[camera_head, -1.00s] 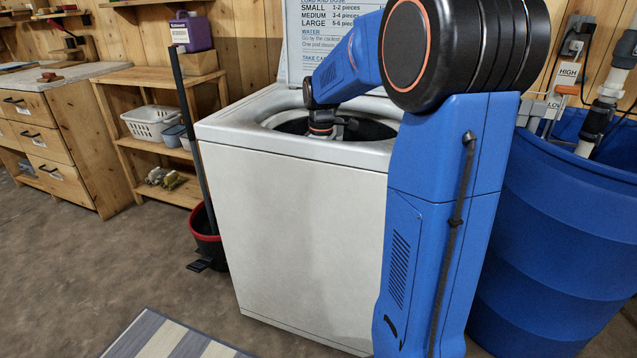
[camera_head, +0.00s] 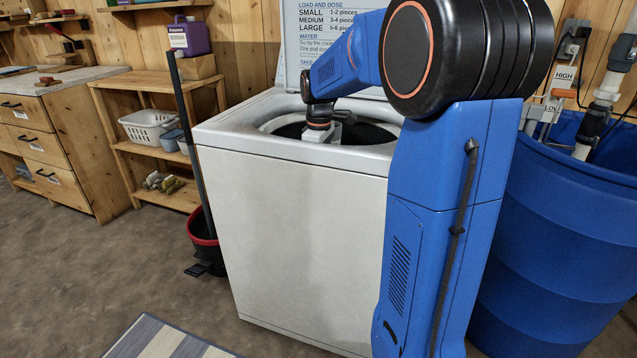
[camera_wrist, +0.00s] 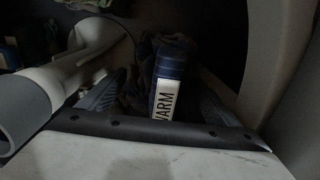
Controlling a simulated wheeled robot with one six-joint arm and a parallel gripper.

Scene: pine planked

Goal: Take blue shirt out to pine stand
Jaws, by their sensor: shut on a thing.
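In the head view my wrist reaches down through the open top of the white washer (camera_head: 290,215), and the shirt is hidden inside. A pine stand (camera_head: 118,83) with shelves is left of the washer, its top mostly bare.
The pale agitator (camera_wrist: 75,75) stands close on the left inside the drum. The washer lid (camera_head: 330,40) is raised. A black-red bucket (camera_head: 207,248) with an upright pole is between stand and washer. A box with a purple jug (camera_head: 190,36) sits at the stand's right end.

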